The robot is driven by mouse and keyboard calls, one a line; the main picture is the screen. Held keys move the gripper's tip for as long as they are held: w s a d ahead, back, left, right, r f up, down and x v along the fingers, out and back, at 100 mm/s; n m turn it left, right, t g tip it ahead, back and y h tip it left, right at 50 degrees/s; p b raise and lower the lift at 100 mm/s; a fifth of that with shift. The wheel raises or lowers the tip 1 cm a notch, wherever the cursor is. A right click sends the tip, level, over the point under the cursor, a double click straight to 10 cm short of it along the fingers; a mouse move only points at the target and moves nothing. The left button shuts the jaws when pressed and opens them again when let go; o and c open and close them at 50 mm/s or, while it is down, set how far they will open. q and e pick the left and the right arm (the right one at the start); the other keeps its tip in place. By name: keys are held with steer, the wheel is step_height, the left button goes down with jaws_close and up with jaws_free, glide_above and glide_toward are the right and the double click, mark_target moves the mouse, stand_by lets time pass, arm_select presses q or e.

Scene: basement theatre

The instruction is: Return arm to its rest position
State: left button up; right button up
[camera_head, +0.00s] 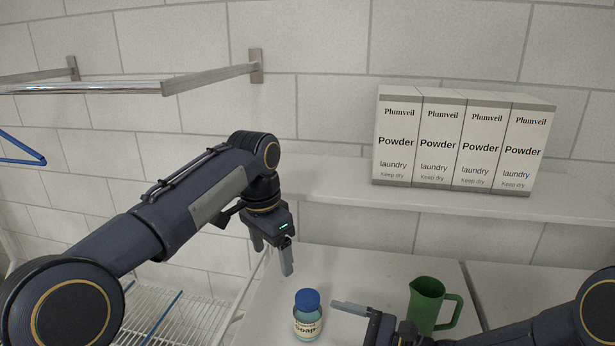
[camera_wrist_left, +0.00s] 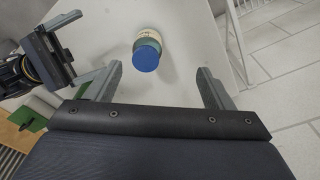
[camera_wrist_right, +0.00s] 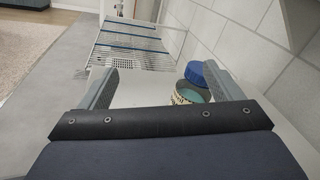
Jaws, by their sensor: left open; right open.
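My left gripper (camera_head: 273,257) hangs above the white counter, fingers pointing down and apart, with nothing between them. A soap bottle (camera_head: 307,318) with a blue cap stands upright on the counter, below and to the right of that gripper. In the left wrist view the bottle (camera_wrist_left: 148,48) shows beyond the open fingers, apart from them. My right gripper (camera_head: 352,309) is low over the counter between the bottle and the green jug. In the right wrist view its fingers are apart, and the bottle (camera_wrist_right: 190,88) shows near the right finger; I cannot tell whether they touch.
The green jug (camera_head: 424,305) stands close to my right gripper. Several laundry powder boxes (camera_head: 460,140) stand on a wall shelf (camera_head: 335,182) at right. A metal rail (camera_head: 120,87) juts from the wall at upper left. A wire rack (camera_head: 170,312) is at lower left.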

arm_select(q)
steer(key=s+a+f+n+t+h, duration=0.2)
steer(key=s+a+n, duration=0.3)
steer(key=s+a, duration=0.95)
arm_select(e)
steer(key=s+d+r+n+g+h, duration=0.2)
steer(key=s+n+h, duration=0.1)
steer(key=s+n, duration=0.4)
steer(key=s+d+r+n+g+h, duration=0.25)
steer(key=s+n, duration=0.25)
steer(key=s, duration=0.4)
arm_select(q)
steer(key=s+f+n+t, duration=0.1)
steer(key=s+f+n, duration=0.2)
steer(key=s+f, duration=0.2)
steer(key=s+f+n+t, duration=0.1)
steer(key=s+f+n, duration=0.2)
steer(key=s, duration=0.7)
steer(key=shift+d+f+t+h, duration=0.4)
steer(key=shift+d+f, duration=0.05)
steer(key=shift+f, duration=0.45)
arm_select(e)
steer(key=s+d+f+n+t+h, duration=0.3)
steer(key=s+d+n+h, duration=0.2)
steer(key=d, duration=0.5)
steer(key=shift+s+d+h, duration=0.2)
steer(key=shift+s+h, duration=0.15)
steer(key=shift+h, duration=0.6)
arm_select(q)
steer(key=shift+s, duration=0.1)
